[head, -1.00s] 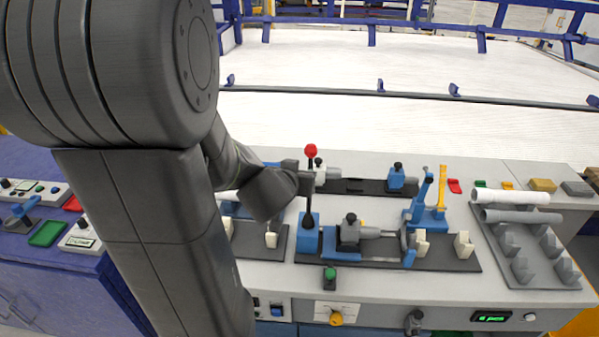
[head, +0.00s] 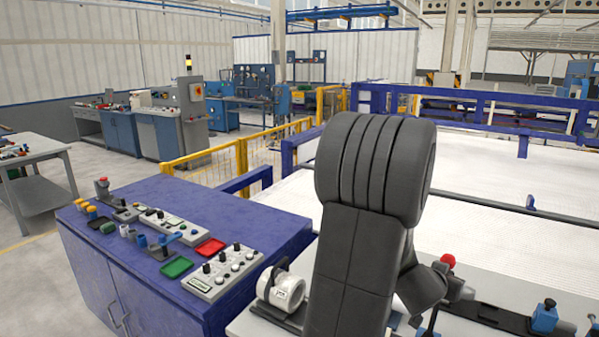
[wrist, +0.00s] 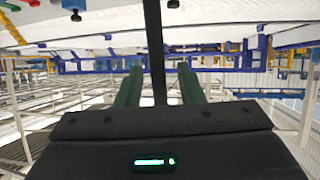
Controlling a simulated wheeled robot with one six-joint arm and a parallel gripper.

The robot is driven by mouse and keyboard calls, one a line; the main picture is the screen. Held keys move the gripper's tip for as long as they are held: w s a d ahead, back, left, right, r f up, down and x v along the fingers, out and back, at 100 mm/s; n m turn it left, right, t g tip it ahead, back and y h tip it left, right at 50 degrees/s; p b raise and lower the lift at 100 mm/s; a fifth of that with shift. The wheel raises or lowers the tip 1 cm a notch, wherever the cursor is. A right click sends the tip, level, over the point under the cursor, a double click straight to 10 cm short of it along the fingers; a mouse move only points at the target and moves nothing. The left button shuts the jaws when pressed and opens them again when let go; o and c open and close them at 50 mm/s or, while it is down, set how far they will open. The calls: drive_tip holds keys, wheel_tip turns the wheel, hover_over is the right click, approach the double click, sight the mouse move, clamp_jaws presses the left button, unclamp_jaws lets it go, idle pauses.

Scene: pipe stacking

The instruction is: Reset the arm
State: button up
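My arm (head: 365,210) stands folded in the front of the head view. My gripper (wrist: 160,72) shows in the wrist view with its two dark green fingers apart. A dark upright bar (wrist: 153,40) passes between the fingers in that view, with a gap visible on the right side. I cannot tell whether the bar touches the left finger. In the head view, the end of my arm is beside a red knob (head: 447,260), and the fingers are too small and hidden to make out there.
A blue cabinet (head: 190,220) with control boxes and trays stands at the left. A white round fitting (head: 287,288) sits left of my arm on the workbench. A blue clamp (head: 545,317) is at the right. A yellow railing (head: 241,155) stands behind.

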drive_tip(key=shift+x, duration=0.85)
